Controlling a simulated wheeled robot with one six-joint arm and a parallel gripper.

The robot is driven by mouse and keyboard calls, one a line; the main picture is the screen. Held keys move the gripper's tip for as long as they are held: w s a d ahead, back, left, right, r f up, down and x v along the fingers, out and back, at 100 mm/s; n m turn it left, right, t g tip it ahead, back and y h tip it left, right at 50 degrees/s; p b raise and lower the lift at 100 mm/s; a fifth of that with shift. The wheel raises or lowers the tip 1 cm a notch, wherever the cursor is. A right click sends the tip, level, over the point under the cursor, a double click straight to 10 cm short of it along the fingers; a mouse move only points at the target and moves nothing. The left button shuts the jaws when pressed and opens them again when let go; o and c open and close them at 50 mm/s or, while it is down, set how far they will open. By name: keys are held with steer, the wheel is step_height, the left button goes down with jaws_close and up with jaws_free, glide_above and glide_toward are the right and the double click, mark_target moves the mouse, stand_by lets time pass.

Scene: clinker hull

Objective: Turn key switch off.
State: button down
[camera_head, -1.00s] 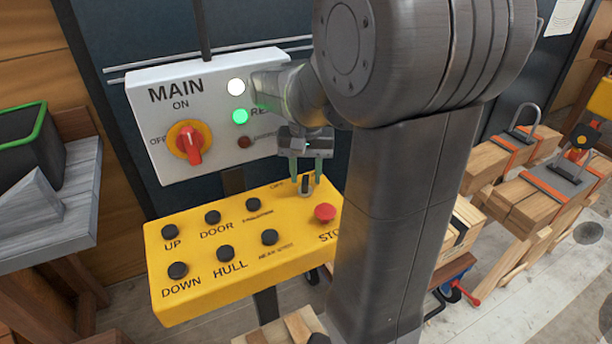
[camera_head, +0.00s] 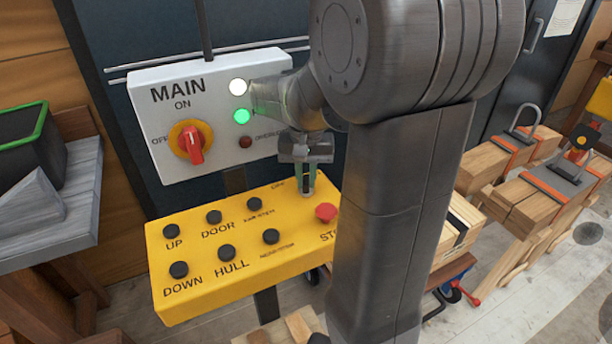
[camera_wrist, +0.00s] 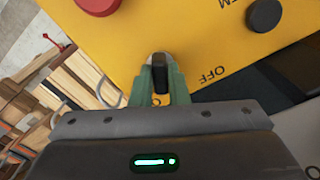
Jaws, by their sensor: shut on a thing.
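The key switch (camera_wrist: 160,72) sits on the yellow control box (camera_head: 235,292). In the wrist view its black key stands between my two green fingertips, beside the printed word OFF. My gripper (camera_wrist: 157,85) is shut on the key. In the head view my gripper (camera_head: 306,185) points down at the top right of the yellow box, left of my arm's large link. The fingers hide most of the key switch there, and its exact turn is hard to read.
A red stop button (camera_head: 326,212) sits just below my gripper. Black buttons such as UP (camera_head: 171,231) and HULL (camera_head: 227,252) fill the box's left. Behind stands a white MAIN panel (camera_head: 215,85) with a red rotary switch (camera_head: 191,144) and a lit green lamp (camera_head: 241,116). Timber stacks (camera_head: 500,170) stand at right.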

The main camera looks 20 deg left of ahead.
mark_target(307, 179)
steer(key=shift+n, duration=0.3)
steer(key=n+p, duration=0.1)
steer(key=n, duration=0.4)
steer(key=shift+r+n+p, duration=0.1)
steer(key=shift+n+p, duration=0.2)
steer(key=shift+p, duration=0.05)
steer(key=n+p, duration=0.1)
steer(key=n, duration=0.4)
steer(key=shift+w, duration=0.15)
steer(key=shift+n, duration=0.3)
steer(key=c, duration=1.4)
jaws_free()
step_height(307, 179, up, 14)
steer(key=shift+f, duration=0.25)
